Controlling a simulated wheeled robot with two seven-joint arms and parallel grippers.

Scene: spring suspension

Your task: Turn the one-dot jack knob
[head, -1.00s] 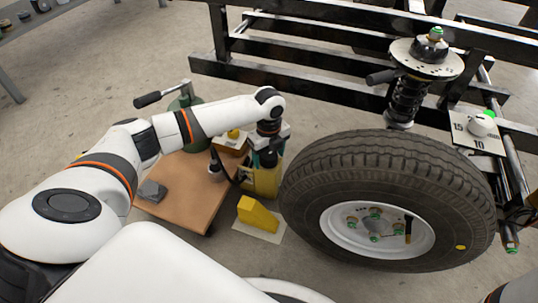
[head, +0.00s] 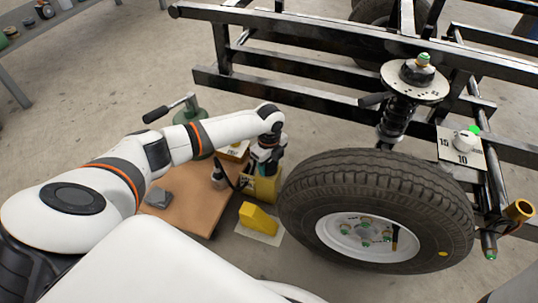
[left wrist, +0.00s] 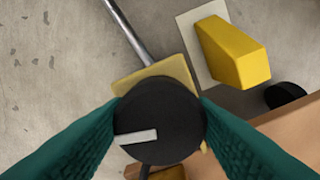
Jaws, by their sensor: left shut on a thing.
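In the left wrist view a round black knob (left wrist: 165,102) with a white pointer bar sits between the two teal fingers of my left gripper (left wrist: 160,112). The fingers are shut on its sides. The pointer bar lies nearly level, left of the knob's middle. I cannot make out any dots. Under the knob is the yellow jack (left wrist: 158,76), which stands left of the wheel in the head view (head: 263,188). There my left gripper (head: 266,158) points down over the jack, and the knob is hidden. My right gripper is not in view.
A large tyre (head: 330,175) stands right of the jack, under a black frame (head: 300,82). A yellow wedge (head: 258,218) lies on a pale plate in front. A brown board (head: 190,215) is to the left. A brass-coloured cylinder (head: 519,210) is at the right edge.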

